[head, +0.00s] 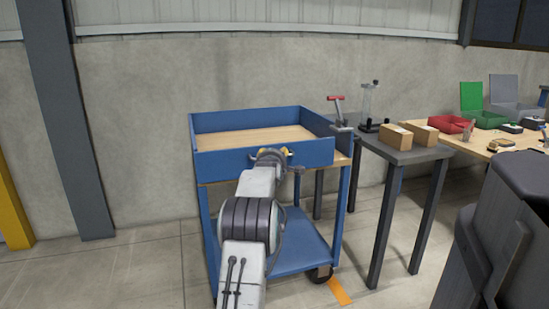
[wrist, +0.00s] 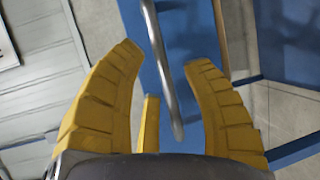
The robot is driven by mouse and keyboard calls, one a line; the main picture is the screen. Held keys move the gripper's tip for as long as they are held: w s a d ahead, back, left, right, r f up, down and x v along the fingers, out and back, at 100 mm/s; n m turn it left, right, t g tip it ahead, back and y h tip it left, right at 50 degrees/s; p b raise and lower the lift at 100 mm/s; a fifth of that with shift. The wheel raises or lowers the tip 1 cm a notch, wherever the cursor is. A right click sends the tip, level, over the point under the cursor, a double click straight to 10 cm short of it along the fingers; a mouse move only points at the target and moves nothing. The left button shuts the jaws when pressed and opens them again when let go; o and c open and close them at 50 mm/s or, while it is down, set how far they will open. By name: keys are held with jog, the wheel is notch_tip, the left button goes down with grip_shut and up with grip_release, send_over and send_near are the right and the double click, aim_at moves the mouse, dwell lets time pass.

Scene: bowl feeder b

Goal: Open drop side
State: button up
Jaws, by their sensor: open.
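The blue cart (head: 203,165) has a shallow open top with raised blue walls, and its front wall, the drop side (head: 220,164), stands upright. My gripper (head: 272,154) is in front of this wall, right of its middle, and hides part of it. In the wrist view my gripper (wrist: 164,57) is open, with its yellow fingers apart. A curved grey metal bar (wrist: 161,60) runs down between them, with the blue panel (wrist: 202,35) behind it. The bar appears free of both fingers. My gripper hides the bar in the head view.
A dark side table (head: 405,152) with cardboard boxes (head: 396,137) stands close right of the cart. The floor (head: 140,270) left of the cart is clear.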

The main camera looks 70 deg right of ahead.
jog(key=shift+w+d+f, duration=0.1)
jog(key=shift+w+d, duration=0.05)
jog(key=shift+d, duration=0.5)
grip_shut()
dwell(0.4)
